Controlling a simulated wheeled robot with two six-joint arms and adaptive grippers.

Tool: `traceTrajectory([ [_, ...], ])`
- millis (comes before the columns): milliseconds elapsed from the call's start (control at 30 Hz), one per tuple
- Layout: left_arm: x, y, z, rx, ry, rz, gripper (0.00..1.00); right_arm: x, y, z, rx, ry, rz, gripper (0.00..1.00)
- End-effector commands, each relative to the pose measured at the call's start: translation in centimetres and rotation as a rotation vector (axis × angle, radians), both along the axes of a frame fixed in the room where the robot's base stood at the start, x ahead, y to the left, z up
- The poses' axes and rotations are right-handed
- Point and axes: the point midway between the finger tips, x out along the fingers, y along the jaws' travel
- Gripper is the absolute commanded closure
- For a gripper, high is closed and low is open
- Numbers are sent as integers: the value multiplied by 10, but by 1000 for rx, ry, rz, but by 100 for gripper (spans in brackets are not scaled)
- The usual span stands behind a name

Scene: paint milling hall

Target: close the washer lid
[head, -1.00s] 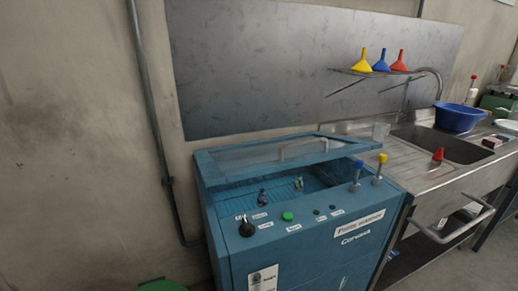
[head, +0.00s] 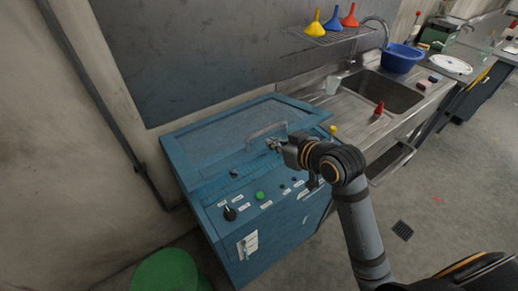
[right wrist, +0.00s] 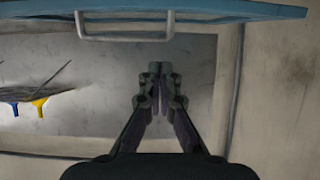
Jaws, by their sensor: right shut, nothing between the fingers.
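The washer (head: 262,240) is a blue cabinet with a sloped control panel. Its framed lid (head: 205,128) with a clear pane is tilted partly open, its front edge raised above the cabinet rim. A grey bar handle (head: 262,136) is on the lid near that edge. My right gripper (head: 272,144) is shut and empty beside the handle. In the right wrist view the shut fingertips (right wrist: 160,68) point at the wall panel, apart from the handle (right wrist: 125,37) and the lid edge (right wrist: 215,10). The left gripper is out of view.
The panel has a green button (head: 260,196) and a black knob (head: 230,213). A steel sink (head: 390,93) with a blue basin (head: 402,57) stands to the right. Funnels (head: 332,20) sit on a wall rack. A green bin (head: 163,272) is at the front left.

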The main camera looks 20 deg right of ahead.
Motion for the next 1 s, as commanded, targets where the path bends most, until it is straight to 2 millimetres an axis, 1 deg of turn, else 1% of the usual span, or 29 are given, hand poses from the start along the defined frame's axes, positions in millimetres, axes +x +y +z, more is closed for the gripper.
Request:
traceTrajectory([
  [33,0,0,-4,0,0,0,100,6,4,-5,11,2,1,100],
  [100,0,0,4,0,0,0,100,19,9,-9,11,5,0,100],
  [300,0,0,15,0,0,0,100,55,22,-29,4,6,3,100],
  [367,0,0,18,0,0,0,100,65,26,-35,3,5,3,100],
  [400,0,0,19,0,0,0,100,68,27,-42,0,8,3,100],
  [500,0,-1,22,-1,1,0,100,62,24,-59,-2,7,2,100],
  [633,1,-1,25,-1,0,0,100,59,23,-72,-1,5,2,100],
  [767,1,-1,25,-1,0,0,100,57,22,-77,0,3,2,100],
  [1000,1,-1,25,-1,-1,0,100,57,22,-78,0,2,2,100],
])
